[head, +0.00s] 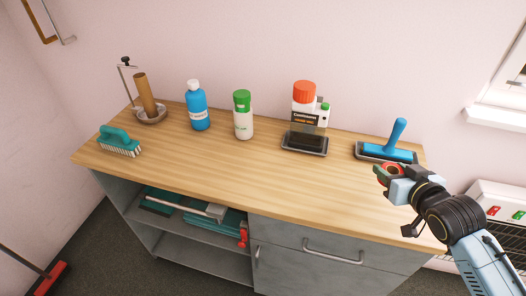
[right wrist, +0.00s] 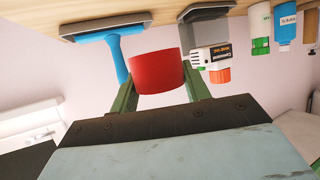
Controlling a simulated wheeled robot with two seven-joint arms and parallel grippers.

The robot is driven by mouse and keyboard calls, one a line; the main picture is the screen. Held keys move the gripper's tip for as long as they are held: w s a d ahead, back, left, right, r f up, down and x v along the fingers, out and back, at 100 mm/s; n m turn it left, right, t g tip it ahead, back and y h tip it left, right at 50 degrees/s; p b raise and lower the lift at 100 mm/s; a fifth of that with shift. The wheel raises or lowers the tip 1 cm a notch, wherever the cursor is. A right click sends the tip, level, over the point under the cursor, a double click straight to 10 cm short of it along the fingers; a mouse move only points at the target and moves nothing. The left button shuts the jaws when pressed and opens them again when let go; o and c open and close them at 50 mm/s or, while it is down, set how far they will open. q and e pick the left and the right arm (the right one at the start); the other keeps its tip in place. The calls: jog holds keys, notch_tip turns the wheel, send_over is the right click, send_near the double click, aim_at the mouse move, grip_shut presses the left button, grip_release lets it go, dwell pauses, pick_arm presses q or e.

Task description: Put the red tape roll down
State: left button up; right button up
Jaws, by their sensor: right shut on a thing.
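My right gripper (head: 388,173) is at the right end of the wooden counter (head: 260,180), near its front edge. It is shut on the red tape roll (right wrist: 157,72). In the right wrist view the roll sits between the two green fingers. In the head view only a small red part of the roll (head: 381,171) shows, with the gripper hiding much of it. The roll appears to be held above the counter, though the exact gap is hard to tell. My left gripper is not in view.
A blue-handled tool on a dark tray (head: 368,152) lies just behind the gripper. The counter's front middle is clear.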

aim_at(376, 203)
jog(key=shift+w+d+r, duration=0.1)
jog(key=shift+d, duration=0.1)
notch_tip(376, 203, down, 10)
jog(key=shift+f+b, duration=0.1)
jog(key=shift+b, duration=0.85)
jog(key=o, duration=1)
jog(key=shift+c, duration=0.2)
jog(key=p+v, duration=0.1)
jog(key=v, duration=1.1)
jog(key=shift+p, duration=0.35)
